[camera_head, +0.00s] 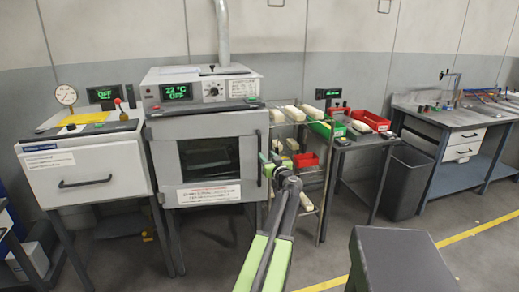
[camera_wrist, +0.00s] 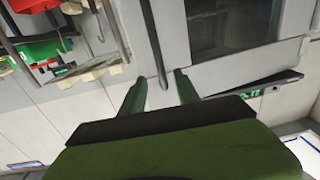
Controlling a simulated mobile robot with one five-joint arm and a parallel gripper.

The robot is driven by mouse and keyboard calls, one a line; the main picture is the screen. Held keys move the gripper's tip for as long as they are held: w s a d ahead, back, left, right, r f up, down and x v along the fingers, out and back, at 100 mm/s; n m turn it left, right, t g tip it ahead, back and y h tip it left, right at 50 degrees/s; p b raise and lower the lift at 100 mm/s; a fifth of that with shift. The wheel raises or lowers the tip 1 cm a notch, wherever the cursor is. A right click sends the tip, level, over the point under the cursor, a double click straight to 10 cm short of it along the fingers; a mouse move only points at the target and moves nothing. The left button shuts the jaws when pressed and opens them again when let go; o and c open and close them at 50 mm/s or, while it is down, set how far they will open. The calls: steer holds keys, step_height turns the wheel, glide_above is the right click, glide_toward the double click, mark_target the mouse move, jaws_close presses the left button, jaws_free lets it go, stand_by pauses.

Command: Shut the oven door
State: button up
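The oven (camera_head: 205,110) stands left of centre in the head view, with a grey-framed, windowed door (camera_head: 163,165) on its front. The door looks closed or nearly so; I cannot tell if a narrow gap is left. Its dark upright handle (camera_head: 259,158) is at the door's right edge. My gripper (camera_head: 277,163) is at the end of the raised green arm, close to the handle. In the wrist view my gripper (camera_wrist: 160,77) is open, and the handle (camera_wrist: 152,35) reaches down between its two fingertips. Contact with the handle is unclear. The door window (camera_wrist: 225,22) shows beside it.
A cabinet with a drawer (camera_head: 85,178) stands left of the oven. A rack (camera_head: 325,165) with pale blocks and a table with a red bin (camera_head: 370,120) stand to the right. A dark waste bin (camera_head: 408,180) and a workbench (camera_head: 450,125) are farther right. Floor is clear in front.

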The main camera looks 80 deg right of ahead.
mark_target(260, 148)
steer(key=x, duration=1)
steer(key=shift+c, duration=0.5)
steer(key=c, duration=0.7)
jaws_close()
steer(key=shift+w, duration=0.1)
